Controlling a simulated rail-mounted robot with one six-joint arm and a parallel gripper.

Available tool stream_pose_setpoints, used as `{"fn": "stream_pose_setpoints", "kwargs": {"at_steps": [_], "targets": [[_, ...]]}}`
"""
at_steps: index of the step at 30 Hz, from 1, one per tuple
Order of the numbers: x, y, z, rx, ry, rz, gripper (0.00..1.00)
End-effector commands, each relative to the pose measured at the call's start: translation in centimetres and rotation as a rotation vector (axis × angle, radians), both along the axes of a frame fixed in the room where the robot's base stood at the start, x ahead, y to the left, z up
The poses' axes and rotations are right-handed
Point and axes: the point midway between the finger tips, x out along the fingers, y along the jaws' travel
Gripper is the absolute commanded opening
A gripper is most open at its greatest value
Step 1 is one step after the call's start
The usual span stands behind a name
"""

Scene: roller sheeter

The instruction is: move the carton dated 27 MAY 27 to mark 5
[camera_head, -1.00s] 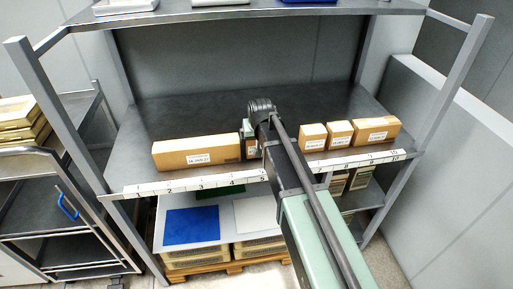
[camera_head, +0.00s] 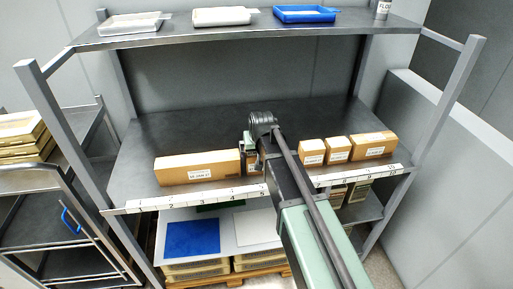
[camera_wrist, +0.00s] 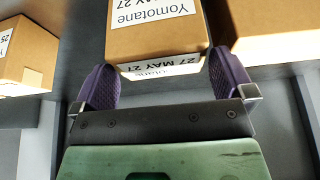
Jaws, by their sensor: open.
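The carton dated 27 MAY 27 (camera_wrist: 155,38) is a brown box with a white label, upside down in the wrist view. My gripper (camera_wrist: 165,82) has its two purple fingers open, one on each side of the carton's near end. I cannot tell whether they touch it. In the head view, only a strip of a small carton (camera_head: 251,170) shows behind my arm, just left of mark 5 (camera_head: 262,190) on the white number strip. My gripper is mostly hidden there by my arm.
A long carton (camera_head: 198,168) stands close on the left. Three smaller cartons, the nearest of them (camera_head: 311,152), stand on the right. The shelf (camera_head: 190,128) is clear behind them. The upper shelf (camera_head: 240,35) holds trays and a canister.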

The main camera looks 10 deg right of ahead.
Motion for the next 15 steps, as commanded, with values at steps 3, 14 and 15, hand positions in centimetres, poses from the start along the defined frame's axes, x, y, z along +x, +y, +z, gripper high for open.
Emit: {"fn": "stream_pose_setpoints", "kwargs": {"at_steps": [3, 14, 15], "targets": [[-1.5, 0.1, 4.7, 0.0, 0.0, 0.0, 1.0], [-3.5, 0.1, 7.5, 0.0, 0.006, 0.001, 1.0], [-4.8, 0.1, 7.3, -0.001, 0.027, 0.001, 1.0]]}}
